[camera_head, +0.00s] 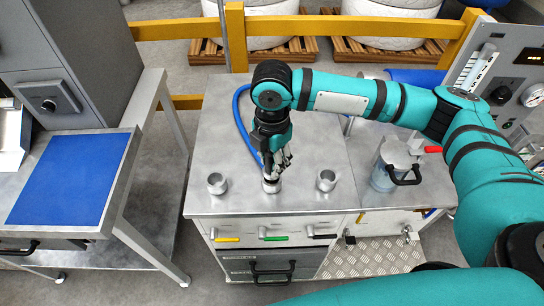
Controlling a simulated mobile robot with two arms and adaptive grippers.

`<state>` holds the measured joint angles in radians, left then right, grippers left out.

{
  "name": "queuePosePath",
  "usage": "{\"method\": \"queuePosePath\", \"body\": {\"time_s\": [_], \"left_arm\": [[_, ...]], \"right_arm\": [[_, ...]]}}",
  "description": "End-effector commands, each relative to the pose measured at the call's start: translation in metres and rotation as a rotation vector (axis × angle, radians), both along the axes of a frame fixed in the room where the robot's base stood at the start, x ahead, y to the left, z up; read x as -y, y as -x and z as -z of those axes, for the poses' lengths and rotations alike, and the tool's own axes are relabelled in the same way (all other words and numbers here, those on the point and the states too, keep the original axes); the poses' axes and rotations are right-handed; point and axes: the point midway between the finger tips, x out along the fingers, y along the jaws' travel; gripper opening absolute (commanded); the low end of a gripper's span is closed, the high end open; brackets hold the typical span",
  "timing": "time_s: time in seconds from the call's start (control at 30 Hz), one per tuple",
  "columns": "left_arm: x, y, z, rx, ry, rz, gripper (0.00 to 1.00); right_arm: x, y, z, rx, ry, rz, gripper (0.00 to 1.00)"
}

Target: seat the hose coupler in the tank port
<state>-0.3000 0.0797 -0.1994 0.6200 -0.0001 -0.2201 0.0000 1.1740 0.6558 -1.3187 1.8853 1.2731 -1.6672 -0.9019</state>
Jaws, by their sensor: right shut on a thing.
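My right gripper (275,168) points down over the middle of the steel cabinet top (225,140). It is shut on the hose coupler, which is mostly hidden by the fingers. A blue hose (240,108) curves down behind the gripper toward it. Directly below the fingers is a short metal port (271,186). Whether the coupler is inside this port or just above it cannot be told. Two similar open ports, one on the left (217,184) and one on the right (326,181), stand upright and empty-looking on the same top. My left gripper is not in view.
Yellow, green and black handles (273,237) line the cabinet front. A gauge panel (500,75) stands at right, a bench with a blue mat (75,178) at left, a yellow rail (350,27) behind.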

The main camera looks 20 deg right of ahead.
Motion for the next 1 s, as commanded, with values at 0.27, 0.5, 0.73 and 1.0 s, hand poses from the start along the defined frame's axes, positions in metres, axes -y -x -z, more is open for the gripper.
{"method": "queuePosePath", "body": {"time_s": [0.27, 0.5, 0.73, 1.0], "left_arm": [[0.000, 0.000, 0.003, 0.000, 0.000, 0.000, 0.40], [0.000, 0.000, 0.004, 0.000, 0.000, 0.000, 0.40], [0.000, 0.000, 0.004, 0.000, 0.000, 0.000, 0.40], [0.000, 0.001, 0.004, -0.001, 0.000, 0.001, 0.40]], "right_arm": [[0.000, 0.000, 0.010, 0.001, 0.000, 0.000, 0.00], [0.000, 0.000, 0.019, 0.000, -0.001, -0.001, 0.00], [0.000, 0.000, 0.019, 0.001, 0.000, -0.001, 0.54], [0.000, 0.000, 0.019, 0.000, 0.000, 0.000, 0.56]]}}
